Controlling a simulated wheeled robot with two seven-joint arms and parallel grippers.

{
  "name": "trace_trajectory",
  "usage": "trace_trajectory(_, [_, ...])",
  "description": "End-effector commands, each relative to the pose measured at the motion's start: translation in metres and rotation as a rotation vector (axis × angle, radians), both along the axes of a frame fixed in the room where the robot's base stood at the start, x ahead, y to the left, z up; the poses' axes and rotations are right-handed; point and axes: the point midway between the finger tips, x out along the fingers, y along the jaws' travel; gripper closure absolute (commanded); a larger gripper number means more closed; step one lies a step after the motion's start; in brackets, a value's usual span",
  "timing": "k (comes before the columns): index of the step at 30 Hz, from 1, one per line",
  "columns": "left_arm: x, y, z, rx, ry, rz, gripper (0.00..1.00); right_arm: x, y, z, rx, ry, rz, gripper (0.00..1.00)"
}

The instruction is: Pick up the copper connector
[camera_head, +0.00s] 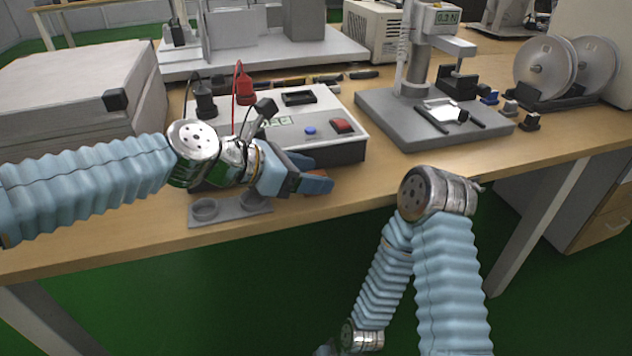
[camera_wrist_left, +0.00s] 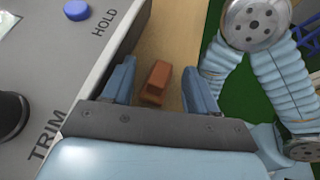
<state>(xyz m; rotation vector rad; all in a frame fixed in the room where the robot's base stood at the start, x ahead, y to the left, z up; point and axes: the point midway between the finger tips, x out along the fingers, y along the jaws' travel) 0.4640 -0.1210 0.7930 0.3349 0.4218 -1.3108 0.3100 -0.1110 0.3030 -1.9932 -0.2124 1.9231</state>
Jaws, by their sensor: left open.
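The copper connector (camera_wrist_left: 155,82) is a small orange-brown block on the wooden tabletop. In the left wrist view it lies between the two blue fingers of my left gripper (camera_wrist_left: 159,72), with gaps on both sides. In the head view my left gripper (camera_head: 322,172) is low over the table's front part, beside the grey test box. The fingers are open and empty.
The grey test box (camera_head: 350,150) with a blue button (camera_head: 310,130) and a red switch (camera_head: 342,126) stands close beside my left gripper. A grey two-cup holder (camera_head: 228,210) lies at the table's front edge. A force-test stand (camera_head: 400,130) and small connectors are farther right.

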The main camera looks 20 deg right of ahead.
Motion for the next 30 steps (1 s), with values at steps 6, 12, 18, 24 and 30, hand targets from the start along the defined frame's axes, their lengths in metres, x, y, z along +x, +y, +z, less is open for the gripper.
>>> trace_trajectory(6, [0.0,0.0,0.0,0.0,0.0,0.0,0.62,0.0,0.0,0.0,0.0,0.0,0.0,0.57])
trace_trajectory(12, [0.0,0.001,0.0,0.0,0.001,0.0,0.92,0.0,0.0,0.0,0.0,0.0,0.0,0.57])
trace_trajectory(18, [0.0,0.001,0.0,0.0,0.0,0.0,1.0,0.0,0.0,0.0,0.0,0.0,0.0,0.57])
trace_trajectory(24, [0.0,0.001,0.003,0.0,0.0,0.001,1.0,0.0,0.0,0.001,0.0,0.0,0.0,0.57])
trace_trajectory(30, [0.0,0.0,0.024,0.0,-0.003,-0.001,1.0,-0.001,0.002,0.008,0.002,0.002,0.003,0.57])
